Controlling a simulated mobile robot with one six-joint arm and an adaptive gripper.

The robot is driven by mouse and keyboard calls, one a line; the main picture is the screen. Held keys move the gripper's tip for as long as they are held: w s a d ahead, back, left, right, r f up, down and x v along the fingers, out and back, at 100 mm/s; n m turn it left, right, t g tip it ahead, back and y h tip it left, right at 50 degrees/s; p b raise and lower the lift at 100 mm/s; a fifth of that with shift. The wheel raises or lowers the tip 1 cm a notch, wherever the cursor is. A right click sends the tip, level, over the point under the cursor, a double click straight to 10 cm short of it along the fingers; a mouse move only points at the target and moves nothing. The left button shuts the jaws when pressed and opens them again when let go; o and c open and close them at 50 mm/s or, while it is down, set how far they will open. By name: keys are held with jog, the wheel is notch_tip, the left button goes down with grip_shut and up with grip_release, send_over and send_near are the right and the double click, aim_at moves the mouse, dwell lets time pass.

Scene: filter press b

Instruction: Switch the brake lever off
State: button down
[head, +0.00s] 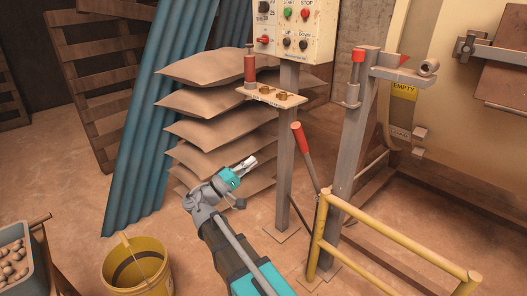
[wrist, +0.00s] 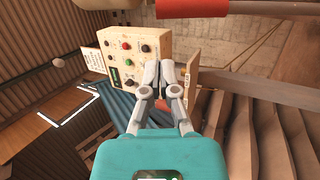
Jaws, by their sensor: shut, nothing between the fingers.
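A long lever with a red grip (head: 300,139) leans left at the top beside the grey control post; it looks like the brake lever. No label on it is readable. In the wrist view a red grip (wrist: 192,8), probably the same lever's, crosses the top edge, with a dark rod running right. My gripper (head: 248,163) is to the left of and slightly below the red grip in the head view, apart from it. In the wrist view my gripper's fingers (wrist: 158,66) are together and empty, below the red grip. The lever's foot is partly hidden behind the yellow rail.
A control box (head: 294,27) with buttons tops the post, above a small shelf (head: 277,96). Stacked sacks (head: 205,102) stand behind my gripper. A yellow rail (head: 395,240) stands front right, a yellow bucket (head: 137,268) front left. A second post (head: 352,140) carries another red handle.

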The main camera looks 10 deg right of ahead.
jog(key=p+x, duration=0.5)
jog(key=x, duration=0.8)
jog(key=shift+w+d+p, duration=0.2)
jog(key=shift+p, duration=0.2)
jog(key=shift+r, duration=0.15)
jog(key=shift+w+d+r, duration=0.1)
